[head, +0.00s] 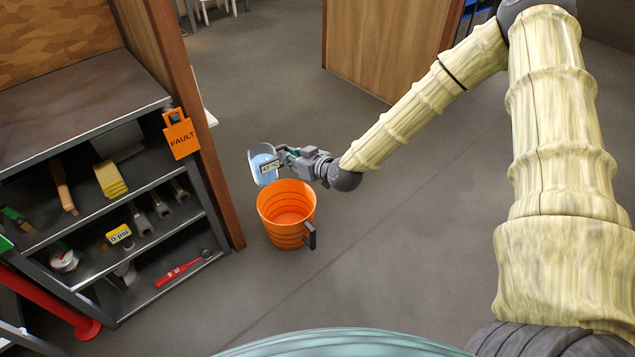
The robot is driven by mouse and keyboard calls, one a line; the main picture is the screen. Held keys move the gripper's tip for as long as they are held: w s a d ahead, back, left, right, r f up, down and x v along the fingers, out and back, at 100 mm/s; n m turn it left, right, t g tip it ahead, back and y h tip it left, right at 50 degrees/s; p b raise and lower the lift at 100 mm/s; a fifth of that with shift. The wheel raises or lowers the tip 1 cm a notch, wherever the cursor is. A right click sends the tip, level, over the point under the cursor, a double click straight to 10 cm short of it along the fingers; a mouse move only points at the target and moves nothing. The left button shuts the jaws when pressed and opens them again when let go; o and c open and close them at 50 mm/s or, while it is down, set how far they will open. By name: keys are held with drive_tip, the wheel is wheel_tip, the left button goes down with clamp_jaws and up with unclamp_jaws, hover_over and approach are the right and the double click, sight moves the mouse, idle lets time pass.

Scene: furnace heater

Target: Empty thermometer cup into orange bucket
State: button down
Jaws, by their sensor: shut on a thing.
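An orange bucket (287,228) stands upright on the grey floor, right of the shelf unit. Its open top faces up, and a dark handle shows at its right side. My gripper (281,160) is shut on the thermometer cup (263,163), a grey cup with light blue inside and a small label with dark marks. I hold the cup above the bucket's far rim, and it looks apart from the bucket. The cup looks tilted, with its light blue inside partly in view. I cannot tell whether anything has come out of it. The bucket's inside looks plain orange.
A dark shelf unit (85,265) at the left holds tools, a yellow block (110,179) and a red tool (178,272). An orange FAULT tag (181,135) hangs at its wooden edge. A wooden panel (385,45) stands behind. The floor right of the bucket is clear.

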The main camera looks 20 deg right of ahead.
drive_tip(key=w+d+f+n+y+b, duration=0.1)
drive_tip(key=w+d+f+b, duration=0.2)
drive_tip(key=d+f+b, duration=0.2)
drive_tip(key=w+d+f+g+b, duration=0.1)
drive_tip(key=w+d+f+b, duration=0.2)
drive_tip(key=d+f+b, duration=0.3)
wheel_tip(320, 180, down, 5)
drive_tip(key=b, duration=0.6)
drive_tip(key=shift+w+n+y, duration=0.4)
drive_tip(key=shift+s+p, duration=0.1)
drive_tip(key=shift+p, duration=0.3)
drive_tip(key=n+p, duration=0.1)
drive_tip(key=p, duration=0.1)
drive_tip(key=h+p, duration=0.1)
drive_tip(key=p, duration=0.1)
drive_tip(key=shift+d+f+n+p, duration=0.2)
drive_tip(key=shift+d+n+p, duration=0.05)
drive_tip(key=shift+n+p, duration=0.15)
drive_tip(key=shift+d+h, duration=0.1)
drive_tip(key=shift+h, duration=0.3)
drive_tip(key=shift+r+p, duration=0.2)
drive_tip(key=shift+p, duration=0.2)
